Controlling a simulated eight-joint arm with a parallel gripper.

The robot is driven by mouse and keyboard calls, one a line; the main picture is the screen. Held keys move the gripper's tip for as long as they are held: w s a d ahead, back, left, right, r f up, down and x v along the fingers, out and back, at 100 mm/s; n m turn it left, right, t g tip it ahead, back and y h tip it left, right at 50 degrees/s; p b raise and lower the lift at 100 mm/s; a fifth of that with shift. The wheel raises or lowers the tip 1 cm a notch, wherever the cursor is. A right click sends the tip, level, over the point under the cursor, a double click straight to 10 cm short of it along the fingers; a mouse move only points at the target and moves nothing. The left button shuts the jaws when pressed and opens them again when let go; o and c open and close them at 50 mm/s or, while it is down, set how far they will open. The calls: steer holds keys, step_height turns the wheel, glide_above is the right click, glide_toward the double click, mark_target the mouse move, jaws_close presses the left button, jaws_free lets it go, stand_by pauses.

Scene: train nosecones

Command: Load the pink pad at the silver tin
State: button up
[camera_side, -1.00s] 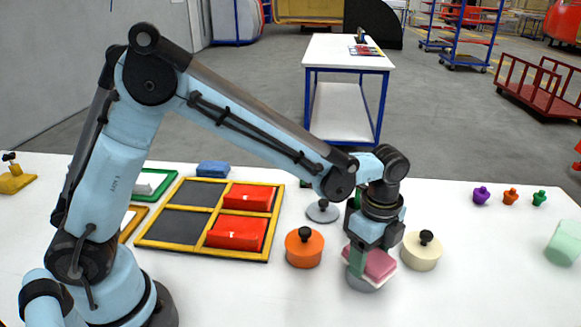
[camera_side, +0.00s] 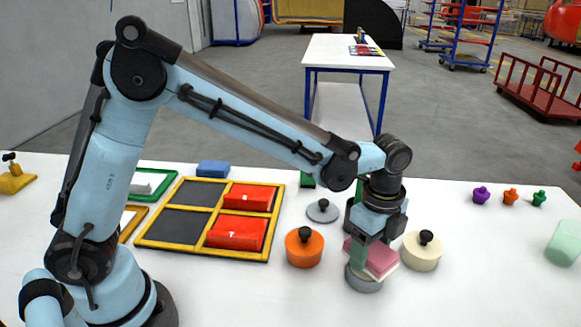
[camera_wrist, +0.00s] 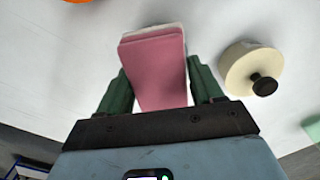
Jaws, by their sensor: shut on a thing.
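The pink pad (camera_side: 378,257), with a pale underside, is held between the green fingers of my gripper (camera_side: 367,258). In the wrist view the pad (camera_wrist: 155,70) fills the space between the two fingers (camera_wrist: 160,85). The silver tin (camera_side: 363,282) is open, on the white table directly below the pad. The pad is tilted and hides much of the tin's rim; I cannot tell whether they touch. The tin is hidden in the wrist view. A grey lid with a black knob (camera_side: 322,212) lies on the table behind and left of the tin.
A cream tin with a black knob (camera_side: 421,251) stands close right of the silver tin, and an orange tin (camera_side: 304,248) stands to its left. A yellow-framed tray (camera_side: 150,243) with red blocks is further left. Small purple, orange and green pieces (camera_side: 510,197) stand back right.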

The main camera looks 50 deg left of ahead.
mark_target(372, 246)
steer(key=shift+r, duration=2.6)
